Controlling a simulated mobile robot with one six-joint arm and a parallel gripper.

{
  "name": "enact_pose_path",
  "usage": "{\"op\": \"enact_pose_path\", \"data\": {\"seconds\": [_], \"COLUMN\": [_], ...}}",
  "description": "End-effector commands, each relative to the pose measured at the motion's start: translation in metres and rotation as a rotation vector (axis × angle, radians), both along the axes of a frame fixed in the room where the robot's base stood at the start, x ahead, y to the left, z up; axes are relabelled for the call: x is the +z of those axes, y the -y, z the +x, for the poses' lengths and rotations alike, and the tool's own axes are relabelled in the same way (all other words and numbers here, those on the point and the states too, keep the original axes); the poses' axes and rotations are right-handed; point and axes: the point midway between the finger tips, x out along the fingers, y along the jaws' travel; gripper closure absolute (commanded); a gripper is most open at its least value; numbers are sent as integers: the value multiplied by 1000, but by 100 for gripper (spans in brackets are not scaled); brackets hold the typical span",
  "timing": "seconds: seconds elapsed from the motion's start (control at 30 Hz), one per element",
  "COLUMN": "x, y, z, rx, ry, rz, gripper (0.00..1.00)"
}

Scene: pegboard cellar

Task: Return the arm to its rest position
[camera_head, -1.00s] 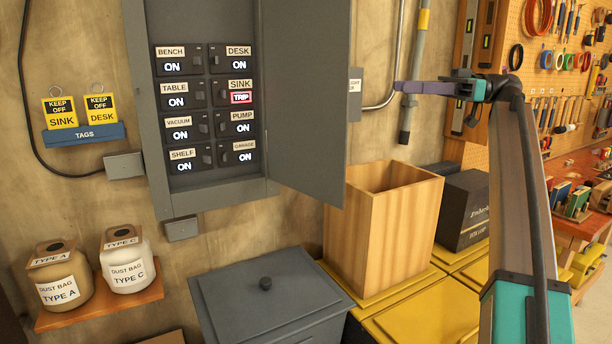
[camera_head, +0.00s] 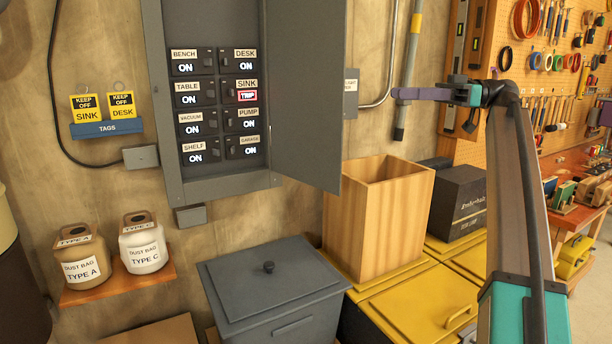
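My arm rises on the right side of the view, and its end folds over to the left. My gripper (camera_head: 408,94) points left, in front of the wall and the grey pipe. Its purple fingers show edge-on, so I cannot tell whether they are open or shut. Nothing is seen hanging from it. It is apart from the open door of the grey breaker panel (camera_head: 176,150) to its left.
A tall wooden box (camera_head: 375,225) and a dark box (camera_head: 460,205) stand on yellow bins (camera_head: 420,312). A grey lidded bin (camera_head: 270,290) is at bottom centre. Dust bags (camera_head: 82,262) sit on a wooden shelf (camera_head: 120,290). Tags (camera_head: 86,108) hang left. A pegboard (camera_head: 560,85) is at right.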

Motion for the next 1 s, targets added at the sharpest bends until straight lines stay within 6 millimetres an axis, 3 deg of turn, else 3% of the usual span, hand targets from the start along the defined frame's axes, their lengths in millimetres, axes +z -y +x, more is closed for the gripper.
{"op": "enact_pose_path", "data": {"seconds": [0.27,0.5,0.67,1.0], "x": [-42,-102,-170,-336], "y": [-13,-30,-48,-86], "z": [16,35,50,64], "rx": [-46,-109,-181,-363], "ry": [-98,-231,-374,-690], "rz": [-32,-83,-143,-313], "gripper": [72,72,72,72]}}
